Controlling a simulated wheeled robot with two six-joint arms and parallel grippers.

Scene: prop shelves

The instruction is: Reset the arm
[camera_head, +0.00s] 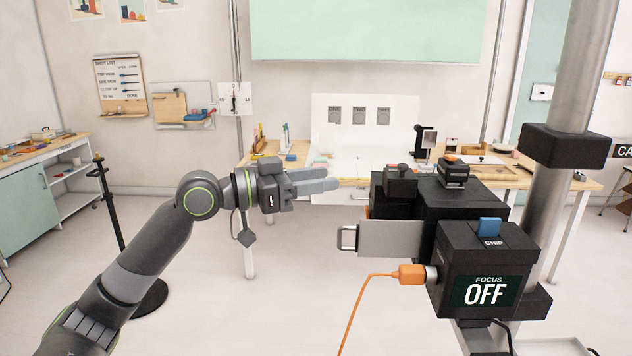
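My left gripper (318,180) is in the middle of the head view, with its arm coming in from the lower left. It points to the right. Its two grey fingers show apart with a gap between them, and nothing is held. It is in front of the far worktable and left of a black camera-like rig (478,245). The fingertips are apart from the rig in the picture. My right gripper is not in view.
The rig has a "FOCUS OFF" screen (485,291), a metal handle plate (390,239), an orange cable (358,302) and a thick pole (547,210). A black stand (108,200) is on the left, beside a green cabinet (30,208). The floor between is clear.

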